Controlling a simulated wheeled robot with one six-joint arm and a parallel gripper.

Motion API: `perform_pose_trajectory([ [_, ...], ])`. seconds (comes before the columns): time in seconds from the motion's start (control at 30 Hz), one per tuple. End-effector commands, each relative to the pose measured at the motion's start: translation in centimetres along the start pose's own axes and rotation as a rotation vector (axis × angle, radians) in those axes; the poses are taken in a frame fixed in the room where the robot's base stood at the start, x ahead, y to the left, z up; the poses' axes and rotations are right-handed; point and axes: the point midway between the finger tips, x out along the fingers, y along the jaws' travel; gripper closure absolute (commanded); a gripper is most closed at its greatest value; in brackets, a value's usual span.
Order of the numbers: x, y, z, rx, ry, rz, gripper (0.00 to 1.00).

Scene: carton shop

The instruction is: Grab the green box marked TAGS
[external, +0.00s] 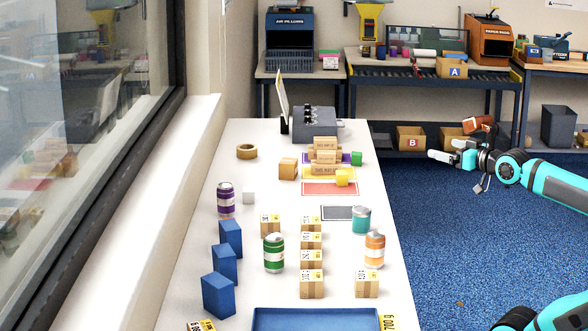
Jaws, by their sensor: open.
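My gripper (445,150) is at the right, above the blue floor beyond the table's right edge. Its jaws point left, open, with nothing seen between them. I cannot make out a green box with a readable TAGS mark. A small box with green on top and a pink lower part (330,60) stands on the back left bench, far from my gripper; its print is too small to read.
The white table (225,155) holds several cartons, blue blocks (218,296), a green can (274,254), an orange can (375,250), a purple can (226,199) and a blue tray (315,318). Benches with machines line the back wall. Open blue floor (455,230) lies right of the table.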

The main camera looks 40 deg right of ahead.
Motion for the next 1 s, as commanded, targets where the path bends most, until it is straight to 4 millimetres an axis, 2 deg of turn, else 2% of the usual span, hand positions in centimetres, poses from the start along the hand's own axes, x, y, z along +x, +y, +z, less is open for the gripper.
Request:
perform_pose_trajectory([
  [0.3, 0.0, 0.0, 0.0, 0.000, 0.000, 0.000, 0.02],
  [0.47, 0.0, 0.0, 0.0, 0.000, 0.000, 0.000, 0.33],
  [0.5, 0.0, 0.0, 0.0, 0.000, 0.000, 0.000, 0.36],
  [0.8, 0.3, 0.1, -0.2, 0.009, -0.006, 0.002, 0.36],
  [0.87, 0.8, 0.2, -0.5, 0.028, -0.019, 0.006, 0.36],
  [1.0, 3.2, 0.8, -2.0, 0.125, -0.076, 0.025, 0.36],
])
